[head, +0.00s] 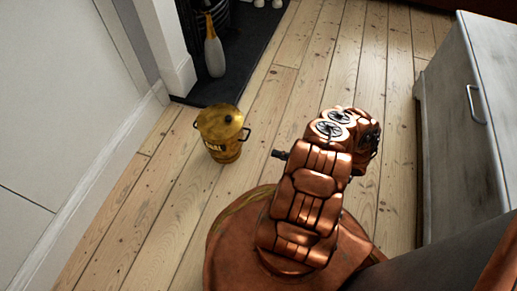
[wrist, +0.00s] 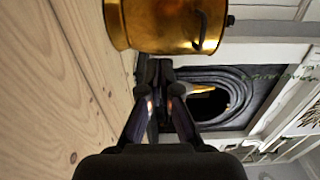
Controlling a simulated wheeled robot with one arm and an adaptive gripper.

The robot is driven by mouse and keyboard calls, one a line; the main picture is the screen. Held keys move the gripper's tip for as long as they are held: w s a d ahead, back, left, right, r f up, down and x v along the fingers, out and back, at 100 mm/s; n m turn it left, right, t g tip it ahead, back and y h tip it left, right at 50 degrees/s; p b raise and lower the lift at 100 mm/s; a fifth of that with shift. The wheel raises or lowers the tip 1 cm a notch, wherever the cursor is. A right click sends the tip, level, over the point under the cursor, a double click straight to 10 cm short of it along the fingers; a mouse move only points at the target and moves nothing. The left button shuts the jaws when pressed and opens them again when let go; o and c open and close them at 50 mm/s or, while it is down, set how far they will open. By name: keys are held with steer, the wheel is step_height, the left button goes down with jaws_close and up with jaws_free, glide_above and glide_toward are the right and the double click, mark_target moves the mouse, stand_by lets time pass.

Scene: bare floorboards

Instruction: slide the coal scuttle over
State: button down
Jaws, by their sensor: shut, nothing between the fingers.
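The coal scuttle (head: 220,148) is a brass-coloured lidded bucket with dark lettering and dark side handles. It stands upright on the floorboards, left of my copper arm in the head view. In the wrist view the scuttle (wrist: 170,24) lies across the top, cut off by the edge, with one handle showing. My gripper (wrist: 160,68) is shut and empty, its fingertips just below the scuttle in that picture. I cannot tell whether they touch it. In the head view my arm hides most of the gripper.
A fireplace with a dark hearth (head: 228,75) is beyond the scuttle, with a pale bottle (head: 214,55) on it. A white wall and skirting (head: 105,150) run along the left. A grey cabinet (head: 455,130) stands at right. Floorboards (head: 330,60) between hearth and cabinet are clear.

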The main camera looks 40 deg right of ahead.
mark_target(240, 143)
steer(key=b+x, duration=0.4)
steer(key=x, duration=0.8)
steer(key=shift+w+a+b, duration=0.15)
steer(key=shift+w+b, duration=0.1)
steer(key=shift+b, duration=0.05)
steer(key=shift+w+a+r, duration=0.1)
steer(key=shift+w+a, duration=0.15)
steer(key=shift+w, duration=0.2)
